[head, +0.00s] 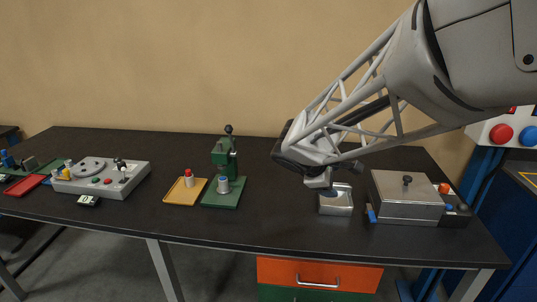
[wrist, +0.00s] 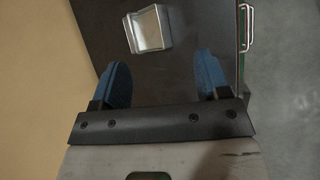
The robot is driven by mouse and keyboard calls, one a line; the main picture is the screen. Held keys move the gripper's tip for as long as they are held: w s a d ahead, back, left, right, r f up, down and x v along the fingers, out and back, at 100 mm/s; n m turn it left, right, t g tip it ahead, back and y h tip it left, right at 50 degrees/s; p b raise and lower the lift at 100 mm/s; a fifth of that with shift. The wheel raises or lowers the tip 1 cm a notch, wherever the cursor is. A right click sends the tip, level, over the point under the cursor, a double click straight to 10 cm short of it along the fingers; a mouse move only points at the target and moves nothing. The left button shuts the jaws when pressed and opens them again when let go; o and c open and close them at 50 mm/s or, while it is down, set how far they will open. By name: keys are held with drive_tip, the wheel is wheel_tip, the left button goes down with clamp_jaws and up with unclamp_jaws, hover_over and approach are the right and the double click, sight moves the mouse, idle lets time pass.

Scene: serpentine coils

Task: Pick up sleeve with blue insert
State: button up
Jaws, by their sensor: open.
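My gripper (head: 326,188) hangs over the right part of the table, close to the small metal tray (head: 336,203). In the wrist view my gripper (wrist: 165,78) shows two blue fingers spread wide with nothing between them. The metal tray (wrist: 150,30) lies ahead of the fingers there and looks empty. I cannot make out a sleeve with a blue insert for certain. A grey sleeve-like cylinder (head: 223,185) stands in the green press (head: 222,203); its insert colour is unclear. A light cylinder with a red top (head: 188,178) stands on the yellow tray (head: 185,196).
A grey lidded box (head: 405,205) stands right of the metal tray. A grey control panel (head: 100,180), a red tray (head: 24,186) and a small blue-topped item (head: 7,158) are at the left. The dark table is clear between press and metal tray.

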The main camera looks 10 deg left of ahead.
drive_tip(key=w+a+f+n+t, duration=0.2)
drive_tip(key=w+a+f+n, duration=0.15)
drive_tip(key=w+a, duration=0.4)
drive_tip(key=n+t+y, duration=0.4)
drive_tip(key=n+t, duration=0.2)
drive_tip(key=n, duration=0.9)
approach(221, 182)
drive_tip(key=x, duration=0.4)
drive_tip(key=shift+w+d+r, duration=0.15)
drive_tip(key=shift+w+r, duration=0.05)
drive_tip(key=shift+w, duration=0.05)
drive_tip(key=shift+w, duration=0.1)
drive_tip(key=shift+x, duration=1.2)
drive_tip(key=shift+f, duration=0.15)
drive_tip(key=shift+x, duration=2.55)
drive_tip(key=shift+f, duration=0.2)
